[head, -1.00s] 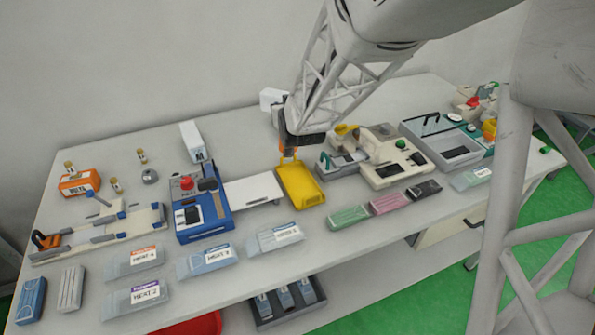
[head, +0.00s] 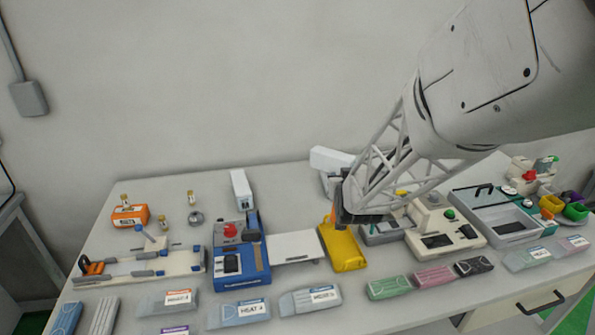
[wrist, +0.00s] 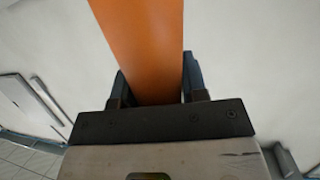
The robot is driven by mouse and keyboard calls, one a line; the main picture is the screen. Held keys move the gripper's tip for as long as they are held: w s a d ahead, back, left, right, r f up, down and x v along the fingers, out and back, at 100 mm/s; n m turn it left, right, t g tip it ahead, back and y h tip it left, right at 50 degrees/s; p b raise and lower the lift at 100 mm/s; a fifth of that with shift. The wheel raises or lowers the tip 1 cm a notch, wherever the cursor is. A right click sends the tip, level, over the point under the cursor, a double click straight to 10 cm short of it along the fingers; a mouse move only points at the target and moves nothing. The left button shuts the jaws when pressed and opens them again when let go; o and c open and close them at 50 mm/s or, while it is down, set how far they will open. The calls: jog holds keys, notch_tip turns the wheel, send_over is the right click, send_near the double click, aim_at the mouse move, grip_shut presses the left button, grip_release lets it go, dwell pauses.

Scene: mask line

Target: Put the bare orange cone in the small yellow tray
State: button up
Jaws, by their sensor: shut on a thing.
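My gripper (wrist: 155,90) is shut on the orange cone (wrist: 145,45), which stands between the two dark fingers in the wrist view. The cone is smooth and plain orange where it shows; its ends are out of sight there. In the head view, my gripper (head: 345,215) is at the back end of the small yellow tray (head: 345,252), with a sliver of orange cone (head: 334,214) showing at its left side. I cannot tell whether the cone touches the tray. The tray's back end is partly hidden by my gripper.
A white plate (head: 293,246) and a blue machine with a red button (head: 241,262) lie left of the tray. A cream machine with a green button (head: 445,235) stands to the right. Several labelled packs (head: 238,313) line the front of the table.

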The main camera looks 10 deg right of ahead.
jog(key=shift+f, duration=2.2)
jog(key=shift+f, duration=1.9)
jog(key=o, duration=1.1)
jog(key=shift+s, duration=0.1)
jog(key=shift+s+a+r, duration=0.1)
jog(key=shift+s+r, duration=0.3)
jog(key=shift+s, duration=0.2)
jog(key=shift+v, duration=5.2)
